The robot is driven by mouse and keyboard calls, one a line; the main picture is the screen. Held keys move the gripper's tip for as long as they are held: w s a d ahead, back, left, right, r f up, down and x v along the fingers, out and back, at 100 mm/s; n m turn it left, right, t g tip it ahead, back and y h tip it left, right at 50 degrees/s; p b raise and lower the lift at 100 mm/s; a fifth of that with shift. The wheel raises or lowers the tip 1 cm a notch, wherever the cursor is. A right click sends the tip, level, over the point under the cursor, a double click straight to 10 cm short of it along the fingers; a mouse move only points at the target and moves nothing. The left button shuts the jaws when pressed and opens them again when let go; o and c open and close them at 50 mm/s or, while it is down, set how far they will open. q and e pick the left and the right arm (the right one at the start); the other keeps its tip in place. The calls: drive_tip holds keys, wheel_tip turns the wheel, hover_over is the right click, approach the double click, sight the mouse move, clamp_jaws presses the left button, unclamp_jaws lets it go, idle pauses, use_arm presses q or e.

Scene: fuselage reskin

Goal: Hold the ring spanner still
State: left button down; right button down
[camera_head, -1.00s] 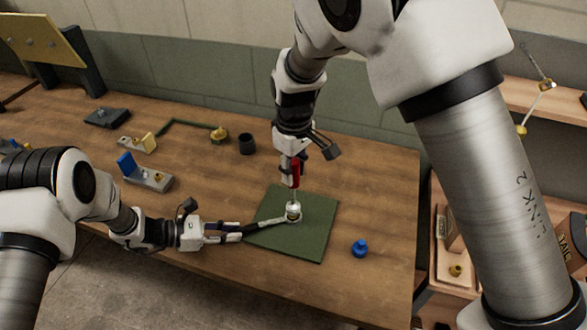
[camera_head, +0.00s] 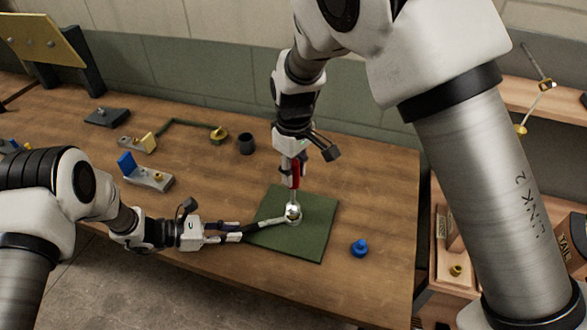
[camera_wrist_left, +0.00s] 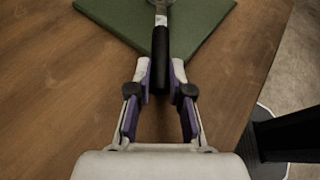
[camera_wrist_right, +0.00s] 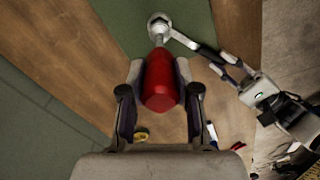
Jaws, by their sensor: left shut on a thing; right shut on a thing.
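The ring spanner (camera_head: 268,222) lies over the green mat (camera_head: 310,243), its ring end around the silver piece (camera_head: 293,212) on the mat. My left gripper (camera_head: 238,234) is shut on the spanner's black handle, which also shows in the left wrist view (camera_wrist_left: 160,55). My right gripper (camera_head: 292,168) is above the mat, shut on the red handle (camera_wrist_right: 160,82) of a driver-like tool. The tool points down, and its shaft meets the silver piece inside the ring. The exact contact at the ring is too small to tell.
A blue knob-like part (camera_head: 359,248) stands right of the mat. A dark cup (camera_head: 246,144), a blue and grey bracket (camera_head: 147,172) and a green rod (camera_head: 185,122) lie at the back and left. The table's front edge runs close below my left gripper.

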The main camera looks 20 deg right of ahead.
drive_tip(key=shift+f, duration=0.8)
drive_tip(key=m, duration=0.6)
drive_tip(key=shift+m, duration=0.4)
drive_tip(key=m, duration=0.5)
drive_tip(key=shift+a, duration=0.1)
drive_tip(key=m, duration=1.2)
drive_tip(key=shift+n, duration=0.3)
